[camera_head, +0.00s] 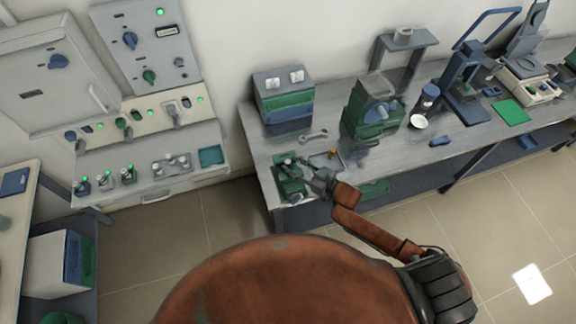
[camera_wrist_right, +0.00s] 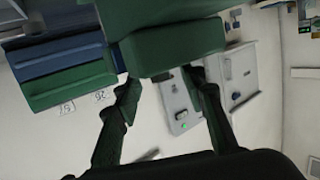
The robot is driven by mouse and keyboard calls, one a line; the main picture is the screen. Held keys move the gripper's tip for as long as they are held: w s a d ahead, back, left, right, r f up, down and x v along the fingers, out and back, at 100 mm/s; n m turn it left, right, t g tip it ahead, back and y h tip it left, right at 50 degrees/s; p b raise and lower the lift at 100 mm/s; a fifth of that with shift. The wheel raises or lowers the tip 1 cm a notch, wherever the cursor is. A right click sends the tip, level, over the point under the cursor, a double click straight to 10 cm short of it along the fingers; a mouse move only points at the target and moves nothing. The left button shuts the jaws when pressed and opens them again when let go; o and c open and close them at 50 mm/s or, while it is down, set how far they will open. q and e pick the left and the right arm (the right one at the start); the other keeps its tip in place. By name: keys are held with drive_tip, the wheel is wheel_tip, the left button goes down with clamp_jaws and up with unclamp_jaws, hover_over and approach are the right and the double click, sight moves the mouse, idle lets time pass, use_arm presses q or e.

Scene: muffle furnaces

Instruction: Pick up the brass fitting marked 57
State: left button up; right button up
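A small brass-coloured fitting (camera_head: 332,153) stands in a shallow grey tray (camera_head: 318,161) near the bench's front left; any number on it is too small to read. My right gripper (camera_head: 312,178) is low at the bench's front edge, just in front of the tray and beside a green device (camera_head: 289,184). In the right wrist view, the two fingers of my right gripper (camera_wrist_right: 170,98) are spread apart. A green block (camera_wrist_right: 172,48) shows beyond them, and no brass fitting is visible there. My left gripper is out of view.
A box with green and blue fronts (camera_head: 287,103) and white tags stands behind the tray, with a wrench (camera_head: 313,135) nearby. A green machine (camera_head: 372,108) stands to the right. Furnace control panels (camera_head: 150,45) are at left.

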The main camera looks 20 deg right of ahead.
drive_tip(key=shift+w+a, duration=0.15)
drive_tip(key=shift+w, duration=0.05)
drive_tip(key=shift+c, duration=0.5)
clamp_jaws()
